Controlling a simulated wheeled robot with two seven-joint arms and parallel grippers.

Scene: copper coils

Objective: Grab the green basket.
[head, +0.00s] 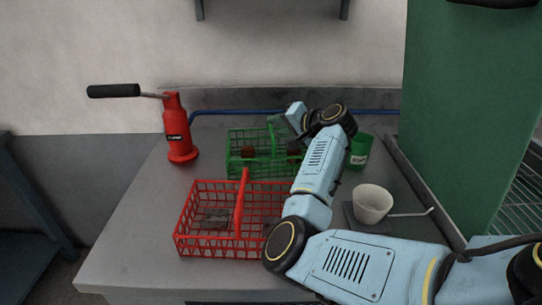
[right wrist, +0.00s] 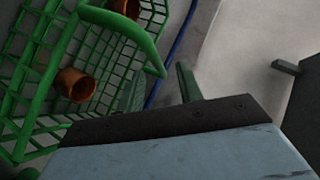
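The green basket (head: 245,170) stands upright at the back middle of the table, behind the red basket. It is a wire basket with a raised green handle and copper coils (head: 248,152) inside. In the right wrist view the basket (right wrist: 30,75) fills the left side, with its handle (right wrist: 130,28) and coils (right wrist: 76,85). My right gripper (head: 275,122) is at the basket's back right, close to the handle. Its fingers look apart in the right wrist view, with the handle's end near them; I cannot tell if they touch it. My arm hides the basket's right end. My left gripper is out of view.
A red basket (head: 190,217) stands in front, partly behind my arm. A red jack (head: 177,130) with a black handle is at left. A green cup (head: 360,150) and a white bowl (head: 372,204) are at right. A green panel (head: 465,110) bounds the right side.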

